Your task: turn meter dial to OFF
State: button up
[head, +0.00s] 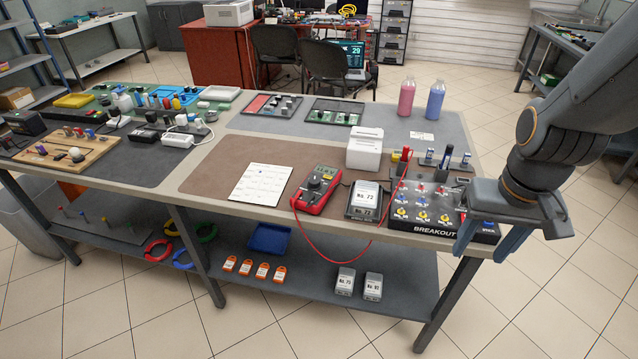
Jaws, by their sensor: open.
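The red multimeter (309,205) lies face up on the brown mat near the table's front edge. Its dark round dial (315,184) sits mid-face; the dial's setting is too small to read. A red lead runs from the meter, loops below the table edge and rises to the breakout box's area. My gripper (483,251) is at the right, open and empty, its blue fingers pointing down at the table's front right corner. It is well right of the meter, apart from it, and overlaps the right end of the black breakout box (440,229) in this view.
A printed sheet (261,183) lies left of the meter. Pink (407,97) and blue bottles (435,100) stand at the back right. Bare brown mat lies further left.

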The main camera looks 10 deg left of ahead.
aim_at(314, 183)
jog(key=k, duration=0.65)
jog(key=i, duration=0.6)
jog(key=u, duration=0.75)
jog(key=i, duration=0.8)
jog(key=u, duration=0.75)
